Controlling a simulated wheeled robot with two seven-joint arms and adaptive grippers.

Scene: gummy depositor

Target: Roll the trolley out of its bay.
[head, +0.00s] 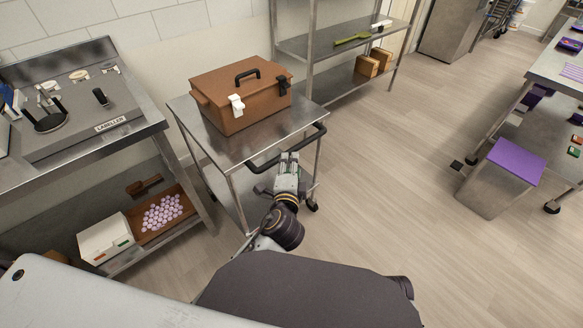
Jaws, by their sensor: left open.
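The trolley (187,108) is a steel cart with a flat top, a lower shelf, castors and a black push handle (262,165) on its near right side. It stands between the labeller bench and the wire-grey shelving. My right gripper is not in view.
The labeller bench (150,125) stands close on the left, with a tray of lilac pieces (165,212) and a white box (104,240) below. Steel shelving (300,50) stands behind right. A purple-lidded bin (490,185) stands right. The wooden floor (390,170) between is clear.

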